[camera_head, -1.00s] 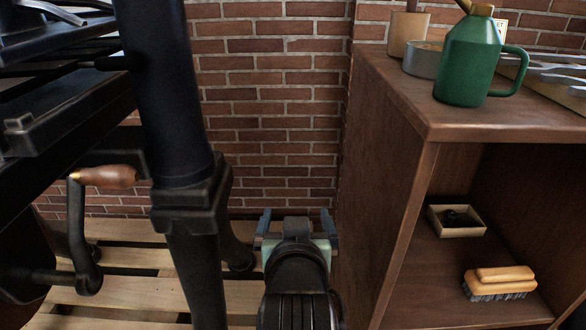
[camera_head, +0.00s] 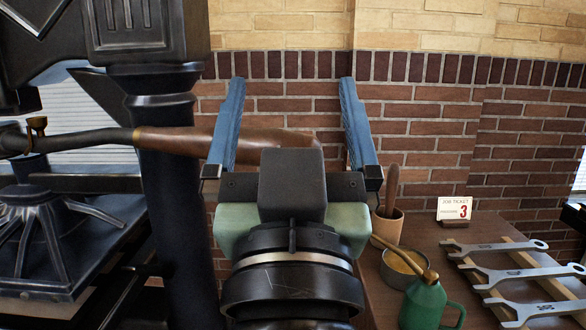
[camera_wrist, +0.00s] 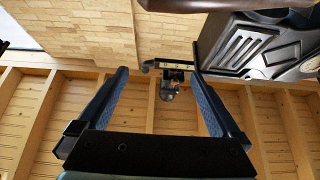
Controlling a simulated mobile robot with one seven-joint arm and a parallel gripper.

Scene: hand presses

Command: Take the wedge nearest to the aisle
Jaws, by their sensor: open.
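I see no wedge that I can make out in either view. My gripper (camera_head: 292,82) is raised in the middle of the head view, its two blue fingers spread wide and pointing up. Nothing is held between them. In the wrist view the gripper (camera_wrist: 160,72) is also open, with the timber ceiling beyond it. A brown wooden handle (camera_head: 175,138) on a dark bar crosses behind the left finger and ends between the fingers in the picture. I cannot tell how far behind it is.
The black press (camera_head: 165,190) stands close on the left. At right, a wooden cabinet top (camera_head: 385,292) carries a green oil can (camera_head: 425,306), a tin (camera_head: 392,272), a pot (camera_head: 386,228), a ticket card (camera_head: 454,209) and several wrenches (camera_head: 515,274). A brick wall (camera_head: 420,130) is behind.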

